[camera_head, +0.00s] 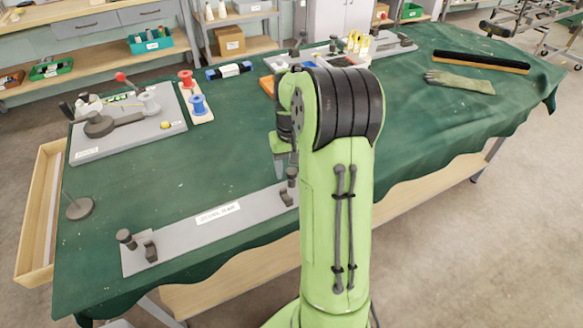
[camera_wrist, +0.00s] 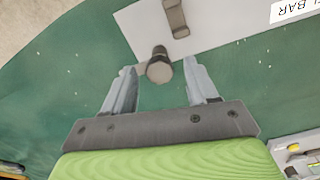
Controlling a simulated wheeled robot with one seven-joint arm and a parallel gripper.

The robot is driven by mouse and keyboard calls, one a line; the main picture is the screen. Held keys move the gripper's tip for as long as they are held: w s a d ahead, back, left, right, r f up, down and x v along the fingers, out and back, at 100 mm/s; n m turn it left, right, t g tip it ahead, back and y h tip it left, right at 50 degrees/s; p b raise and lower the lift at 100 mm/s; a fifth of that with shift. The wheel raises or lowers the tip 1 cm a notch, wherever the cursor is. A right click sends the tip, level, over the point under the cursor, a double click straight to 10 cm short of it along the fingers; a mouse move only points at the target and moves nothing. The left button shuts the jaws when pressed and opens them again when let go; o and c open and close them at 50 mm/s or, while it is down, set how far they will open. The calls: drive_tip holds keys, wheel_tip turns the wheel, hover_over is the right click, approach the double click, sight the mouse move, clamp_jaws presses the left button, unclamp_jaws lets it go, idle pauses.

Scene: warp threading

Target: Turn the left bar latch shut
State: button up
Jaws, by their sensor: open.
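The grey bar plate (camera_head: 185,235) lies along the front of the green table, with a white label. A dark round latch knob (camera_head: 125,237) stands at its left end beside a bracket (camera_head: 149,251); my gripper is away from this one. A second knob (camera_head: 291,175) stands at the right end, partly hidden by my arm. In the wrist view my gripper (camera_wrist: 160,68) is open, its two fingers either side of a knob (camera_wrist: 159,66), apparently the right-end one. Gaps show on both sides. A bracket (camera_wrist: 176,18) sits beyond it.
A board with dark round parts (camera_head: 130,120) lies at back left, beside red and blue spools (camera_head: 198,105). A thin rod on a round base (camera_head: 79,208) stands near the left edge. A glove (camera_head: 460,82) lies at the far right. The cloth behind the plate is clear.

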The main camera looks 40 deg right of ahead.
drive_tip(key=shift+c, duration=0.2)
drive_tip(key=c, duration=1)
drive_tip(key=shift+r, duration=0.1)
drive_tip(key=m+p, duration=0.2)
drive_tip(key=m, duration=0.2)
drive_tip(key=shift+m, duration=0.4)
drive_tip(key=m+p, duration=0.1)
drive_tip(key=m, duration=0.3)
drive_tip(key=m+p, duration=0.1)
drive_tip(key=m, duration=0.4)
drive_tip(key=shift+m+p, duration=0.6)
drive_tip(key=shift+m, duration=1.6)
